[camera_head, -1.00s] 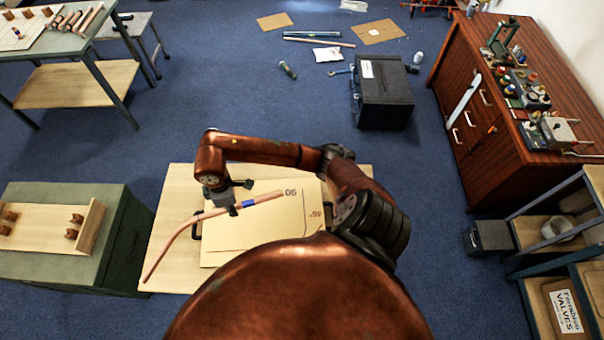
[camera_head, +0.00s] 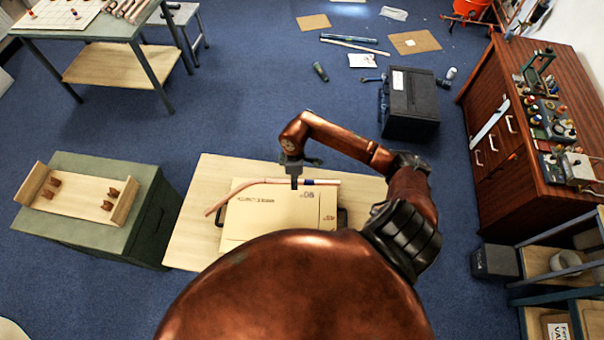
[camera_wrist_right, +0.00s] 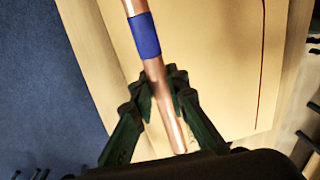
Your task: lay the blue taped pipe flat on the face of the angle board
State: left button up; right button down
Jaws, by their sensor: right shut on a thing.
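The copper pipe with blue tape (camera_head: 252,182) has one long straight run and a bent left end. My right gripper (camera_head: 294,184) points down and is shut on the straight run, beside the blue tape. In the right wrist view the blue tape (camera_wrist_right: 146,35) sits just beyond the fingertips (camera_wrist_right: 158,82). The angle board (camera_head: 262,222) is a tan panel with printed lines and marks. The pipe crosses over the far part of its face, and the bent end sticks out past its left edge. I cannot tell whether the pipe touches the board. My left gripper is not in view.
The board is on a pale wooden table (camera_head: 190,240). A green cabinet (camera_head: 140,222) with a wooden pipe rack (camera_head: 85,205) stands left. A black box (camera_head: 410,105) is on the floor behind, and a brown drawer cabinet (camera_head: 490,130) stands right. Blue floor is open between them.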

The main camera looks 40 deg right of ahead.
jog(key=d, duration=0.3)
jog(key=b, duration=0.5)
send_over(301, 192)
notch_tip(301, 192, down, 6)
jog(key=shift+d+f, duration=0.1)
jog(key=shift+f, duration=0.1)
jog(key=shift+f+b, duration=0.65)
jog(key=shift+f, duration=0.7)
jog(key=shift+s+f, duration=0.25)
jog(key=shift+f, duration=0.15)
jog(key=c, duration=2.1)
grip_release()
jog(key=shift+a, duration=0.2)
jog(key=o, duration=0.3)
jog(key=shift+w+f, duration=0.1)
jog(key=shift+f, duration=0.05)
jog(key=shift+o, duration=0.2)
jog(key=shift+d, duration=0.1)
jog(key=shift+r, duration=0.2)
jog(key=shift+o, duration=0.7)
jog(key=shift+w, duration=0.1)
